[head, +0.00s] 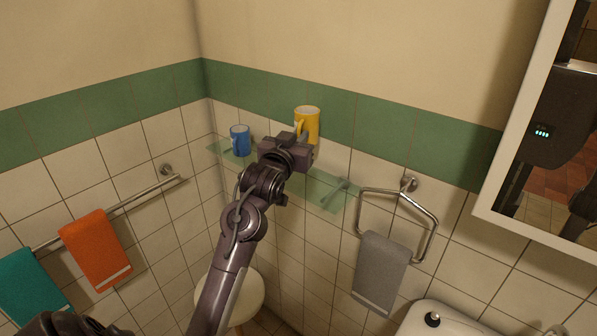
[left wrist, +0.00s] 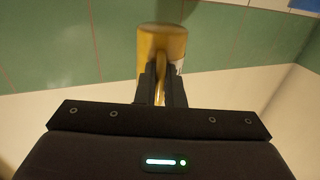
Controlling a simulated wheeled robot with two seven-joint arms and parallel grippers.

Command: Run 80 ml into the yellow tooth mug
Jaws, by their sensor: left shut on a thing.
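The yellow tooth mug (head: 308,120) is upright in front of the green tile band in the head view. My left gripper (head: 301,139) is shut on its handle and hides part of its lower side. The mug looks raised above the glass shelf (head: 324,197), though the gripper covers part of the gap. In the left wrist view the mug (left wrist: 162,45) is ahead, its handle between the two fingers (left wrist: 160,88). My right gripper is not in view.
A blue mug (head: 240,140) stands on the shelf's left end. A towel ring with a grey towel (head: 381,272) hangs at right, above a white fixture (head: 450,320). A mirror cabinet (head: 545,130) is far right. Orange (head: 96,248) and teal (head: 32,284) towels hang left. A round stool (head: 248,296) stands below.

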